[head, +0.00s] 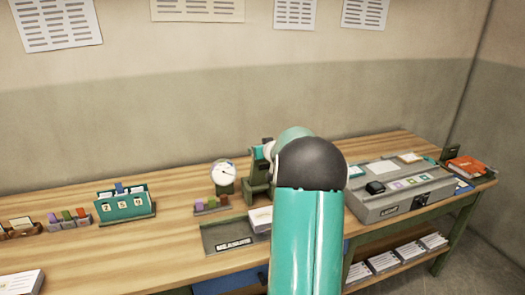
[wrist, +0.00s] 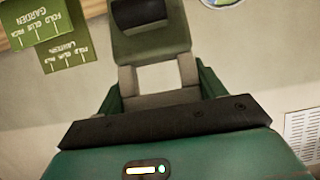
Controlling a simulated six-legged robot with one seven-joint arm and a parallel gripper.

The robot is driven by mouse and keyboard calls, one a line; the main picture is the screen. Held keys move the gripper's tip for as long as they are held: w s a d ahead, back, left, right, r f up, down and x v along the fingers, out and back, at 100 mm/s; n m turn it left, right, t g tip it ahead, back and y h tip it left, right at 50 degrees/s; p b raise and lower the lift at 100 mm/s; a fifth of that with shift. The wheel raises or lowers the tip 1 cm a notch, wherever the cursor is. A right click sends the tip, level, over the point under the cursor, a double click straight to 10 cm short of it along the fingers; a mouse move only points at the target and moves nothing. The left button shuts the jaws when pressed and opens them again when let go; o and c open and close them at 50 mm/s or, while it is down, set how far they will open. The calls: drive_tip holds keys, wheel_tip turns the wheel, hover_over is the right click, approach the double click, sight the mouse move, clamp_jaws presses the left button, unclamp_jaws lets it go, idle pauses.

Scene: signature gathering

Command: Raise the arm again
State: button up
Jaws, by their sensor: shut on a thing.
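In the wrist view my gripper (wrist: 157,77) has its pale pads close together at a dark green piece (wrist: 150,45) with a black rounded part (wrist: 138,12) on it. My gripper is shut on that piece, though the exact contact is hard to see. In the head view a dark green upright device (head: 255,185) stands on the table, partly behind my teal arm. My arm reaches up to it, and its rounded joint hides most of my gripper there. I cannot tell how far the device's arm is raised.
A round white dial (head: 224,173) stands just left of the device. A shallow tray (head: 220,240) lies in front. A grey console (head: 398,200) is to the right, with a red book (head: 466,167) beyond. The teal number holder (head: 125,207) stands left, with bare wooden table (head: 130,255) in front.

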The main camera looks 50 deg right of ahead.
drive_tip(key=shift+s+f, duration=0.1)
drive_tip(key=shift+f, duration=0.05)
drive_tip(key=o, duration=1.4)
drive_tip(key=v, duration=1.4)
